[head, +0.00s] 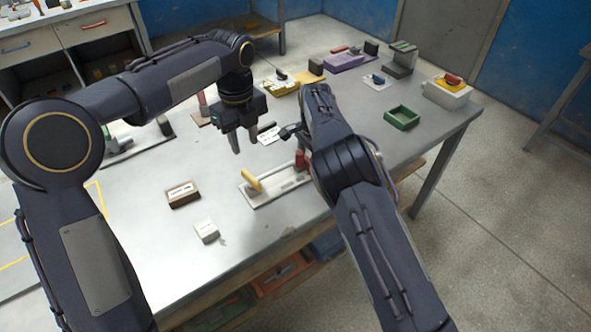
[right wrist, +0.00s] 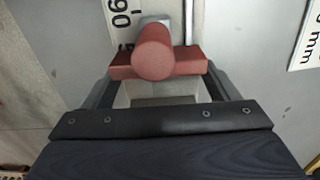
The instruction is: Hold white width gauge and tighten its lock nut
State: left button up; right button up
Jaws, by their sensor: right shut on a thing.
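The white width gauge (head: 280,189) lies flat on the grey table, with a yellow lever (head: 251,180) at its left end and a red part (head: 301,159) at its right end. In the right wrist view this red part (right wrist: 156,55) is T-shaped, beside printed numbers. My right gripper (right wrist: 160,84) is shut on its crossbar. In the head view my right arm hides most of that gripper. My left gripper (head: 244,144) is above the table behind the gauge, pointing down, open and empty. I cannot make out a separate lock nut.
A brown labelled block (head: 183,194) and a white block (head: 206,231) lie left of the gauge. A white label card (head: 270,136) lies behind it. A green tray (head: 402,118) and a white bin (head: 447,94) stand at the right. The table front left is clear.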

dwell(0.3)
jog(key=o, duration=1.2)
jog(key=shift+r, duration=0.1)
